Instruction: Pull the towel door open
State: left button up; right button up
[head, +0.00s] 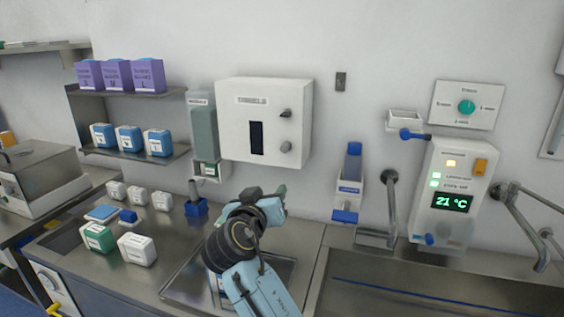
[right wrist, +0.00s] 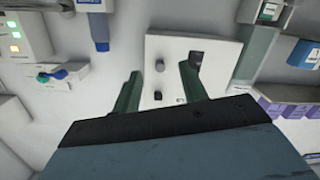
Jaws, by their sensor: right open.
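The white towel dispenser box (head: 232,125) hangs on the wall, its front door closed, with a dark slot (head: 257,138). Two knobs are at the right of the door: an upper dark one (head: 285,113) and a lower grey one (head: 286,147). My right gripper (head: 280,192) is below the box, over the counter. In the right wrist view its open, empty fingers (right wrist: 159,70) point towards the box (right wrist: 170,45), with the two knobs (right wrist: 160,65) seen between them but not touched. My left gripper is not in view.
A green-grey dispenser (head: 202,130) hangs left of the box, and a blue-capped bottle holder (head: 349,185) right of it. Shelves with purple (head: 118,76) and blue (head: 129,138) boxes are at left. A sink basin (head: 180,285) and taps (head: 390,205) lie below.

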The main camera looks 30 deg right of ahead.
aim_at(284, 149)
notch_tip(284, 149, up, 5)
jog(key=w+m+h, duration=0.1)
jog(key=w+h, duration=0.1)
jog(key=p+x, duration=0.1)
jog(key=x, duration=0.7)
jog(key=p+x, duration=0.1)
jog(key=x, duration=0.3)
jog(key=shift+w+d+f+p, duration=0.15)
jog(key=shift+d+f+p, duration=0.15)
jog(key=shift+f, duration=0.1)
jog(key=shift+a, duration=0.1)
jog(key=shift+c, duration=0.4)
grip_shut()
